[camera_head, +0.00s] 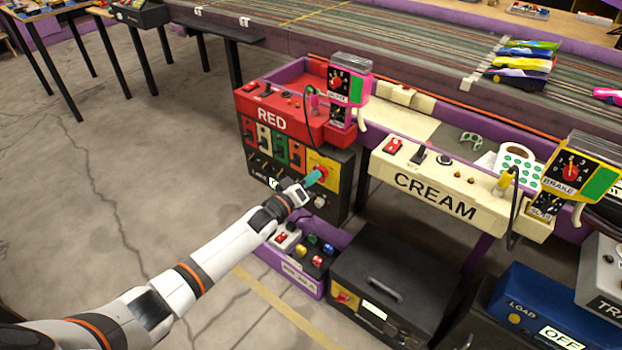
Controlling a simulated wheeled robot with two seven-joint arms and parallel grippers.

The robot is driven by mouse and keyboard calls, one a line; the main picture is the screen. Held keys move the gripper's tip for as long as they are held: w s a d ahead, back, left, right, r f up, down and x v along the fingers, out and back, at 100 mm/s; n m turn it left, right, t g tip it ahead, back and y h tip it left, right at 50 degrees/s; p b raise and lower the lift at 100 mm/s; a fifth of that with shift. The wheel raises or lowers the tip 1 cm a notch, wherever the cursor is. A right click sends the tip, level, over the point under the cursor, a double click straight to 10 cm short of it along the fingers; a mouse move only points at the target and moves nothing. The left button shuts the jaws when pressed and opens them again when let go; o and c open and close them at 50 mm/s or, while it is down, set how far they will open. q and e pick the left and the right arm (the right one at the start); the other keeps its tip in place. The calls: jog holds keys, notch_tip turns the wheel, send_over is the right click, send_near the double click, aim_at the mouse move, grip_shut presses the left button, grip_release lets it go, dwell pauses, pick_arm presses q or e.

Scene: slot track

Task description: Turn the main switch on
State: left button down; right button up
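A red rotary knob on a yellow plate (323,170) sits at the right of the black panel (345,188) under the red RED console (285,122). It looks like the main switch, but its label is too small to read. My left gripper (313,178) has its teal fingertips right at the knob's lower left, overlapping the plate's edge. I cannot tell whether they touch the knob or how far apart they are. A second red knob on a yellow plate (343,299) is on the black box (395,270) on the floor. My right gripper is not in view.
A purple tray (300,277) with coloured knobs lies on the floor below my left gripper. The CREAM console (440,190) stands to the right, with a blue box (550,305) showing OFF below it.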

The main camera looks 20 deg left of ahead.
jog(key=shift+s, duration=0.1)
pick_arm(q)
jog(key=shift+s+d+f+m+p, duration=0.1)
jog(key=shift+m+p, duration=0.1)
jog(key=shift+m, duration=2.75)
jog(key=shift+s+d+r+m+p, duration=0.1)
jog(key=shift+d+m+p, duration=0.1)
jog(key=shift+m, duration=2.8)
jog(key=shift+d+f+m+p, duration=0.1)
jog(key=shift+m+p, duration=0.1)
jog(key=shift+m, duration=2.75)
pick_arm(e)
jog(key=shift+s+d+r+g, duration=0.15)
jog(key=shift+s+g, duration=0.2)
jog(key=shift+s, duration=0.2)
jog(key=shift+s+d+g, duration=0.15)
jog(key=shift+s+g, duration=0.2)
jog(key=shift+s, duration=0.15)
pick_arm(q)
jog(key=c, duration=1.5)
grip_release()
jog(key=shift+a, duration=0.1)
